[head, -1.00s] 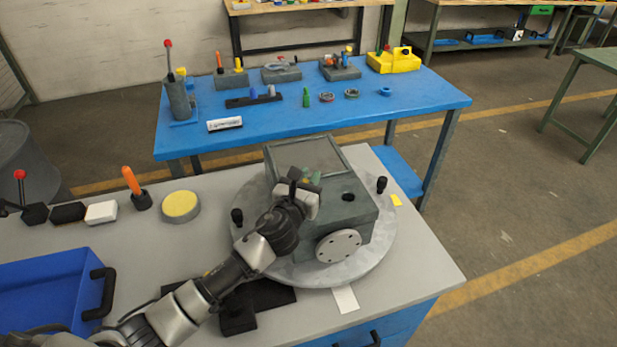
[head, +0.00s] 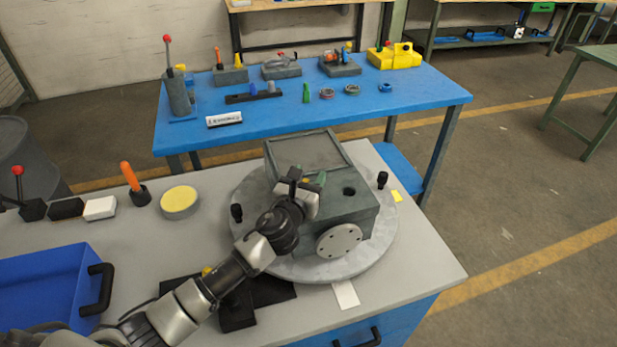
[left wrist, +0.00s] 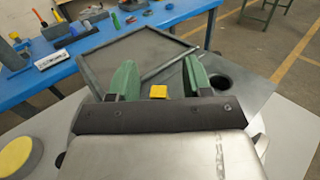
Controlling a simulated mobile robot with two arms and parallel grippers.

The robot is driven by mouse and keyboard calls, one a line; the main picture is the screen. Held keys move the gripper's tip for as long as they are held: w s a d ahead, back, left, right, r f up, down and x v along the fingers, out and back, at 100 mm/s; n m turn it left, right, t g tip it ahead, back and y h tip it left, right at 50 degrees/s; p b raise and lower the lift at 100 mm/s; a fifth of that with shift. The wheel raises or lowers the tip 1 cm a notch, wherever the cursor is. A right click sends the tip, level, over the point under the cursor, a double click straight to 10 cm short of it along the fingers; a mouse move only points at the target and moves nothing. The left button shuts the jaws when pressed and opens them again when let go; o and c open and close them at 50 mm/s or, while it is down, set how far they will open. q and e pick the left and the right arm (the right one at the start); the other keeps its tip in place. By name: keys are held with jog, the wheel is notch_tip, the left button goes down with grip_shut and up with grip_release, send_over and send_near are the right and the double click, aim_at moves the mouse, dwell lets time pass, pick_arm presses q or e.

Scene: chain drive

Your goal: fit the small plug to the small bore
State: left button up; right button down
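The grey-green housing (head: 362,210) sits on a round metal plate (head: 290,270) on the near bench. A dark round bore (head: 349,190) is open in its top; it also shows in the left wrist view (left wrist: 221,82). My left gripper (head: 312,181) is over the housing top, left of that bore. In the left wrist view its green fingertips (left wrist: 161,82) stand apart. A small yellow piece (left wrist: 158,91), likely the small plug, shows between them with gaps on both sides. The gripper body hides its lower part and any small bore under it. My right gripper is out of view.
Black knobs (head: 382,180) stand on the plate's rim. A yellow-topped disc (head: 180,202), an orange-handled tool (head: 131,178) and a blue bin (head: 45,290) are at the left. A black fixture (head: 238,312) lies under my arm. The bench's right front corner is clear.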

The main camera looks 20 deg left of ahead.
pick_arm(q)
jog(key=s, duration=0.3)
jog(key=s+b, duration=0.1)
jog(key=s, duration=0.5)
jog(key=shift+s+a+f+b, duration=0.1)
jog(key=shift+s+a+b, duration=0.2)
jog(key=shift+a, duration=0.1)
jog(key=shift+s, duration=0.6)
